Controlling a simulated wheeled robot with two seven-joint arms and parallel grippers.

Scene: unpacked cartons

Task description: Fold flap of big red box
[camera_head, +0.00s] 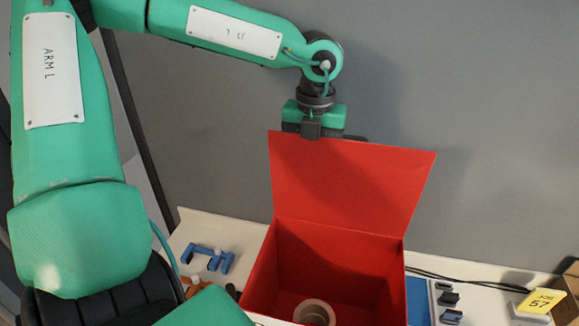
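The big red box (257,285) stands on the white table at the bottom centre, open at the top. Its far flap (350,180) stands up, leaning back toward the grey wall. My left gripper (312,133) points down at the flap's top edge, near its left corner. A dark finger shows at the edge, but I cannot tell whether the fingers pinch the flap or only touch it. The near part of the box is cut off by the picture's bottom edge. My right gripper is not in view.
A tan ring-shaped roll (315,312) lies inside the box. A blue part (208,258) lies left of the box. Right of it are grey holders (445,302), black cables and a yellow block (541,300). The grey wall stands close behind.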

